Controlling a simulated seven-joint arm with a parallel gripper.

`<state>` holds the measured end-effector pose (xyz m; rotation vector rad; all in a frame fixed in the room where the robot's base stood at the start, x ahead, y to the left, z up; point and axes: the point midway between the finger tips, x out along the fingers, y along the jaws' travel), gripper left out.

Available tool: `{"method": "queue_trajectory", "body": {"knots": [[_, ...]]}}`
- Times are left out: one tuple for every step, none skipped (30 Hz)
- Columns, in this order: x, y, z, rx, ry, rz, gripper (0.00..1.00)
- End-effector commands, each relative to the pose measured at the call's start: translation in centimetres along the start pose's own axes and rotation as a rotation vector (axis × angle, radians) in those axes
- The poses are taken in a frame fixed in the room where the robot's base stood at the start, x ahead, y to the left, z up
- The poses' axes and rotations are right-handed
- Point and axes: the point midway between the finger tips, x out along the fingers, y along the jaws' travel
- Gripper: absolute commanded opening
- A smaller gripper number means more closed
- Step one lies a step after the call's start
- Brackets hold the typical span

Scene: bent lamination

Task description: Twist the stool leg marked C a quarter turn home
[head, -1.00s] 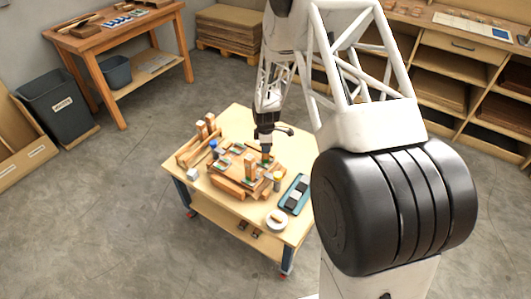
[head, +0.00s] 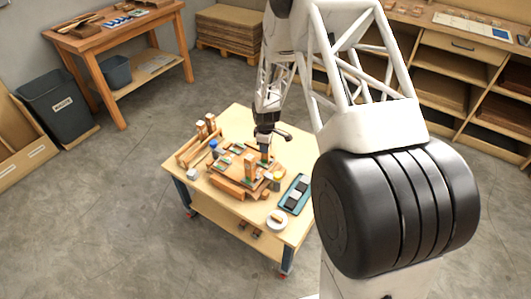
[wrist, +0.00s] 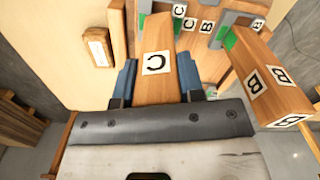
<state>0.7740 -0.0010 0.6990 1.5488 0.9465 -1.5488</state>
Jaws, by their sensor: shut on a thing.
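The wooden stool leg marked C (wrist: 158,88) shows its C label facing the wrist camera. My gripper (wrist: 157,76) has its blue fingers against both sides of this leg and is shut on it. The far end of the leg is at a grey bracket with green by the stool seat (wrist: 205,53), which carries C and B labels. Whether the leg is fully seated cannot be told. A second leg marked B (wrist: 262,75) stands to the right in a grey and green bracket. In the head view my gripper (head: 265,150) is over the stool on the small table.
Leg B stands close beside my gripper.

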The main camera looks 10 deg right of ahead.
Motion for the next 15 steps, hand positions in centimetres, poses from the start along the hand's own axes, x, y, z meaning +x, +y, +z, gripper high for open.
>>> {"method": "queue_trajectory", "body": {"knots": [[-0.01,0.01,-0.01,0.004,0.0,0.0,0.03],[-0.01,0.01,0.0,0.009,0.0,0.0,0.03],[-0.02,0.01,-0.01,0.018,0.0,0.0,0.03],[-0.02,0.01,-0.01,0.028,0.0,0.0,0.03],[-0.02,0.01,0.0,0.042,0.0,0.0,0.03],[-0.02,0.01,-0.01,0.062,0.0,0.0,0.03],[-0.02,0.01,-0.01,0.081,0.0,0.0,0.03],[-0.02,0.01,-0.01,0.1,0.0,0.0,0.03],[-0.02,0.01,-0.01,0.129,0.0,0.0,0.03],[-0.02,0.01,-0.01,0.151,0.0,0.0,0.03],[-0.02,0.01,-0.01,0.174,0.0,0.0,0.03],[-0.02,0.01,-0.01,0.203,0.0,0.0,0.03],[-0.01,0.0,-0.01,0.223,0.0,0.0,0.03],[-0.01,0.0,-0.01,0.242,0.0,0.0,0.03],[0.0,0.0,0.0,0.265,0.0,0.0,0.03]]}}
